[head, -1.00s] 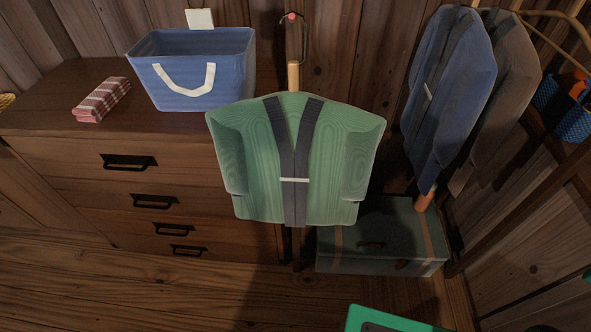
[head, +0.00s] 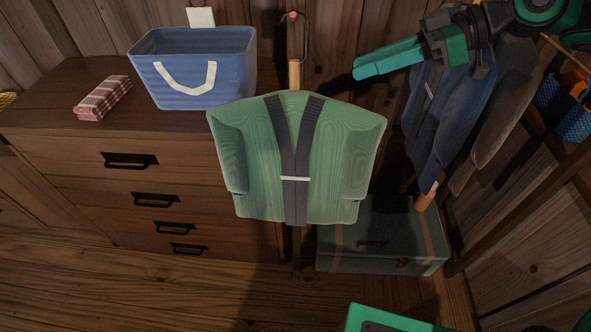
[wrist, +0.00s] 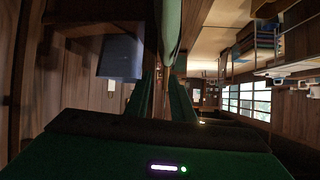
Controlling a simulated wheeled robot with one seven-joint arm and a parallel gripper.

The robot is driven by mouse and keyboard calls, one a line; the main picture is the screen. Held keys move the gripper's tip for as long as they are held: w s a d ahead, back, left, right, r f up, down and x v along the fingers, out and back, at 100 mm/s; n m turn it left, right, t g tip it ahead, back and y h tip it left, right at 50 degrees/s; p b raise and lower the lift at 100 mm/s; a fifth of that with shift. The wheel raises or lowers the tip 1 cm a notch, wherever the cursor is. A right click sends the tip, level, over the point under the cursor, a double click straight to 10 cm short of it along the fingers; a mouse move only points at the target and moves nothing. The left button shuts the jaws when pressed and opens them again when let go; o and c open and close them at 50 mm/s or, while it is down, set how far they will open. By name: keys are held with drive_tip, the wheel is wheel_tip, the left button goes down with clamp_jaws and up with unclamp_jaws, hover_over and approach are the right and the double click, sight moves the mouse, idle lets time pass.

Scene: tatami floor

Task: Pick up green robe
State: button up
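The green robe (head: 338,160), with dark grey lapels and a white tie, hangs spread out in the middle of the head view. It hangs at a wooden post whose upper part shows above its collar. My gripper (head: 358,70) is at the upper right of the robe in the head view, fingers pointing left, apart from it in the picture. The gap between the fingers is unclear. In the wrist view a pale green strip (wrist: 170,30), likely the robe edge-on, shows ahead of my dark green fingers (wrist: 160,85). No cloth is visibly held.
A blue basket (head: 192,75) and a folded red-striped cloth (head: 102,98) sit on the wooden dresser (head: 60,120) at left. Blue (head: 450,90) and grey-brown (head: 505,100) robes hang at right, partly behind my arm. A dark green chest (head: 385,240) stands below. Open floor lies at front left.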

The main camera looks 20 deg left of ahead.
sight(309, 89)
drive_tip(key=a, duration=0.1)
drive_tip(key=s+a+n+g, duration=0.1)
drive_tip(key=a, duration=0.1)
drive_tip(key=s+a+n+y, duration=0.1)
drive_tip(key=a, duration=0.1)
drive_tip(key=shift+r+g, duration=0.3)
drive_tip(key=shift+w+x, duration=0.15)
drive_tip(key=shift+x, duration=1.45)
drive_tip(key=shift+w+x, duration=0.1)
drive_tip(key=shift+x, duration=1.55)
drive_tip(key=shift+f, duration=0.15)
clamp_jaws()
